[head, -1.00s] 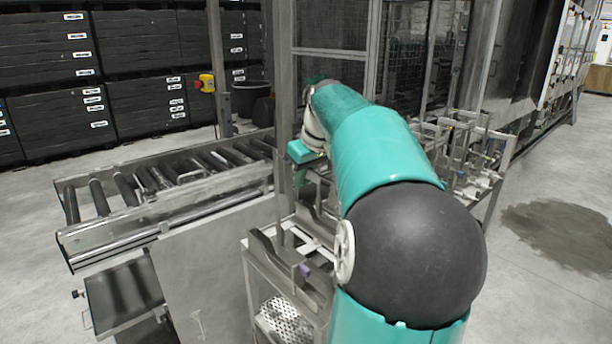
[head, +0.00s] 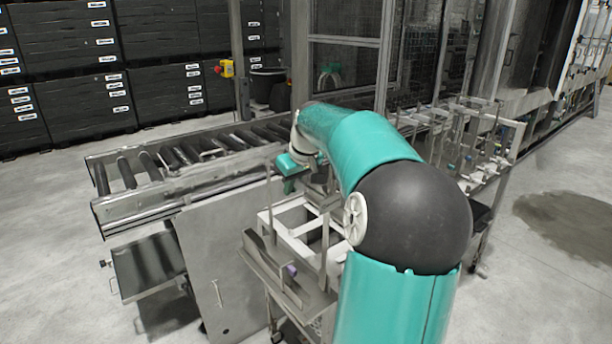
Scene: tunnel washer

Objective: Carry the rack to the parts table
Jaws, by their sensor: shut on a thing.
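My arm reaches forward, and my gripper (head: 292,172) is at its far end, left of the picture's centre. The gripper is shut on the upright handle of the rack, a pale metal frame with crossbars (head: 290,238). The fingertips are largely hidden by the wrist and the handle. The rack hangs below the gripper, over or just behind a metal stand with notched end plates (head: 262,268); I cannot tell if they touch. My arm hides the rack's right side. A table with several metal fixtures (head: 478,150) stands at the right; I cannot tell if it is the parts table.
A roller conveyor (head: 140,205) runs at the left, with a flat panel (head: 222,262) in front and a low tray (head: 145,268) below. Dark stacked crates (head: 75,105) stand behind. A glazed metal enclosure (head: 345,65) is at the back. Floor (head: 545,290) is open at the right, with a dark stain.

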